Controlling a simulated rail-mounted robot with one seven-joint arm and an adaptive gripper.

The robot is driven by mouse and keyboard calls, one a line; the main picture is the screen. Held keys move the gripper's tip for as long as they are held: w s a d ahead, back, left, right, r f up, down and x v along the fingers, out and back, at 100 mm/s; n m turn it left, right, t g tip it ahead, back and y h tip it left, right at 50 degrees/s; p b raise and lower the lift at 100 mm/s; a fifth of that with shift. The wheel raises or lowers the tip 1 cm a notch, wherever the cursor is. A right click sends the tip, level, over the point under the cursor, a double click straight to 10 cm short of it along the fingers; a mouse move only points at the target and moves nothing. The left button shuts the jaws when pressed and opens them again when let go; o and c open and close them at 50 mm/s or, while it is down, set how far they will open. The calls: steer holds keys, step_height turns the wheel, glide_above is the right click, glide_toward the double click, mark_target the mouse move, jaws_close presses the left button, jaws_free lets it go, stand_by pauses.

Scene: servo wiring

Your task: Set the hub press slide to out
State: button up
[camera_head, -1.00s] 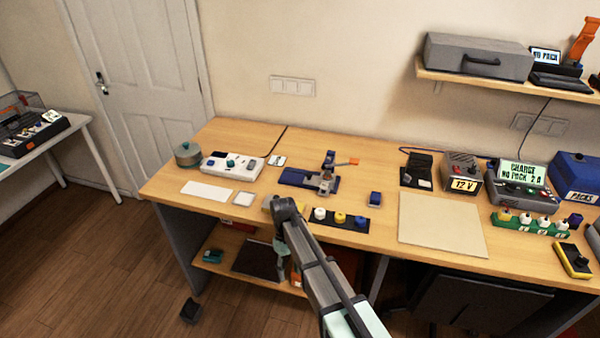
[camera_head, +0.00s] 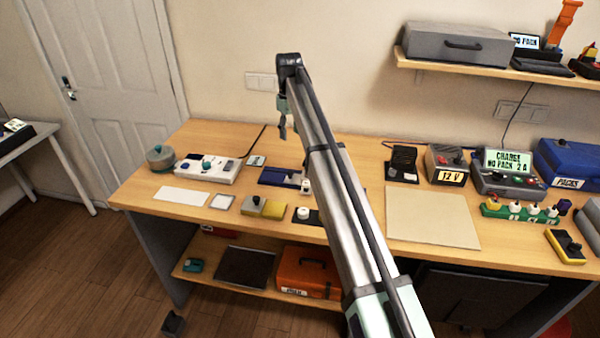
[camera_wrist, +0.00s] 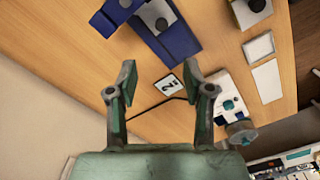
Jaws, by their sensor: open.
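The hub press, a device with a blue base (camera_head: 278,176), stands at the back middle of the bench, largely hidden behind my arm in the head view. In the wrist view its blue body (camera_wrist: 178,40) shows at the top, with a grey round part on it. The slide's position cannot be made out. My gripper (camera_head: 283,128) hangs above the back of the bench, above and slightly left of the press in the head view. In the wrist view my gripper (camera_wrist: 159,80) is open and empty, with the press beyond its fingertips.
A white box with knobs (camera_head: 208,167) and a small numbered card (camera_head: 256,161) lie left of the press. A grey and yellow block (camera_head: 264,207) and a dark strip with knobs (camera_head: 304,216) stand in front. A beige mat (camera_head: 432,217) lies to the right.

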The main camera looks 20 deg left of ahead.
mark_target(291, 172)
step_height(291, 172, down, 17)
steer(key=p, duration=0.4)
steer(key=shift+s+a+p, duration=0.1)
steer(key=shift+p, duration=0.3)
steer(key=shift+c, duration=0.4)
jaws_close()
